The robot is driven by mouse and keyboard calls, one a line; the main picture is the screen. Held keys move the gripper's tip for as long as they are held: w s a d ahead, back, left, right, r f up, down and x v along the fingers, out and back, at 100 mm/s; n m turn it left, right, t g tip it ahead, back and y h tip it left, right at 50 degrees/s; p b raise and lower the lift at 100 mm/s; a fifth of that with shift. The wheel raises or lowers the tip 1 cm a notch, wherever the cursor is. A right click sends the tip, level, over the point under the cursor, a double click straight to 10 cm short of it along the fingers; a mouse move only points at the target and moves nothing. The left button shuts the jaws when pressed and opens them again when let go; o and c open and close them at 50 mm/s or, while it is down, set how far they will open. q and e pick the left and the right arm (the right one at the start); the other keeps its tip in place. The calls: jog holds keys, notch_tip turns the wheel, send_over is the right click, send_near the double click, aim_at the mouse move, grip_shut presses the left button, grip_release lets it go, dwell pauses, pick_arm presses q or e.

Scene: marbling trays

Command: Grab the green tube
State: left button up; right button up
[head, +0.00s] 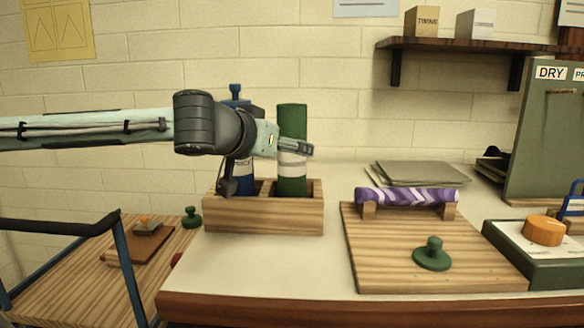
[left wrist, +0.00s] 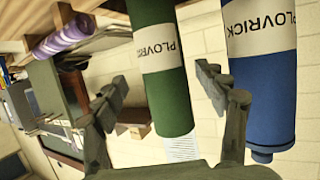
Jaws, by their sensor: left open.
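The green tube (head: 292,122) stands upright in the right-hand slot of a wooden rack (head: 265,215), with a white label round it. My left gripper (head: 300,149) is at the height of the label, beside the tube. In the left wrist view the green tube (left wrist: 160,75) shows upside down between the two spread fingers of the left gripper (left wrist: 160,88), with gaps on both sides. The gripper is open and holds nothing. A blue tube (head: 243,180) stands in the left slot, partly hidden by my left arm; it also shows in the left wrist view (left wrist: 262,85).
A wooden board (head: 395,265) with a purple roll (head: 407,197) and a green knob (head: 432,255) lies right of the rack. A green tray (head: 500,245) with an orange knob (head: 543,230) is at far right. A lower wooden surface (head: 60,280) is at left.

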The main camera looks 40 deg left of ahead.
pick_arm(q)
jog(key=x, duration=0.5)
jog(key=shift+a+f, duration=0.15)
jog(key=shift+a, duration=0.05)
jog(key=shift+s, duration=0.1)
jog(key=c, duration=1.4)
